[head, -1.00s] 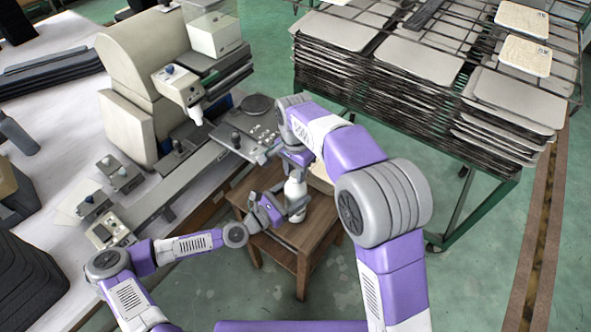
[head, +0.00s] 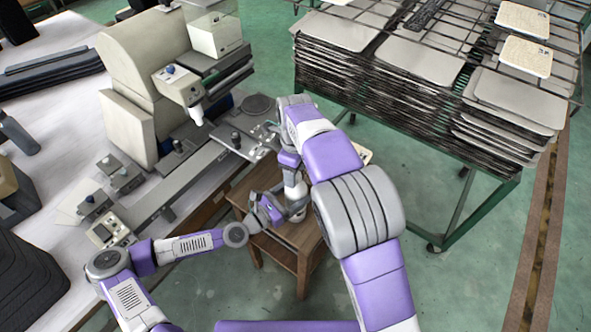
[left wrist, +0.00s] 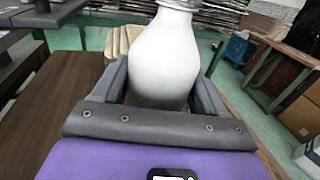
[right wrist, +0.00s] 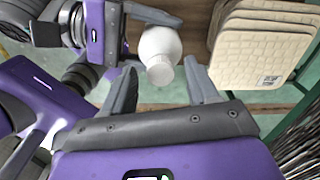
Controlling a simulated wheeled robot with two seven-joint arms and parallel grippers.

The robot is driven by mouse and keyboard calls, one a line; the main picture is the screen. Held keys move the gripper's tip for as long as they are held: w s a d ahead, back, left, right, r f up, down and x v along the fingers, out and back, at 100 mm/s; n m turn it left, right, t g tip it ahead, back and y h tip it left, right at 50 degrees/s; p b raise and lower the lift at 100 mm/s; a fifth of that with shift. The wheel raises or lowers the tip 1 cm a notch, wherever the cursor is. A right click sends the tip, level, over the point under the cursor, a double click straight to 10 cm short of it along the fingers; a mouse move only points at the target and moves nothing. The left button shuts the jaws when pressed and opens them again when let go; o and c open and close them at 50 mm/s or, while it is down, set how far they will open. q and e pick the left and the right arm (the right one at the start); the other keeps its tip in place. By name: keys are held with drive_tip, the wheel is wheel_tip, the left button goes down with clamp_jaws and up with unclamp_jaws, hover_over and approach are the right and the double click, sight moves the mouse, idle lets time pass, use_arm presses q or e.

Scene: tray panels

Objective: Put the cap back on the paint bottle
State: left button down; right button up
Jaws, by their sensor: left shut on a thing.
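A white bottle (head: 293,191) stands upright above the small wooden stool. It also shows in the left wrist view (left wrist: 165,62) and in the right wrist view (right wrist: 160,45). My left gripper (head: 284,209) is shut around its body from the side. My right gripper (head: 290,166) is above the bottle's top. In the right wrist view (right wrist: 160,72) its fingers are apart, with a small white round top on the bottle showing between them and clear of both. I cannot tell whether this top is the cap or the bare mouth. No separate cap shows.
The wooden stool (head: 305,238) is below both grippers. A stack of tan textured panels (right wrist: 262,48) lies beside the bottle, mostly hidden by my right arm in the head view. A beige machine (head: 145,75) stands left, a green tray rack (head: 490,165) right.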

wheel_tip(320, 180, up, 12)
idle(0.7)
use_arm(q)
unclamp_jaws()
drive_tip(key=shift+b+v, duration=0.3)
drive_tip(key=shift+v, duration=3.5)
use_arm(e)
drive_tip(key=shift+f, duration=0.3)
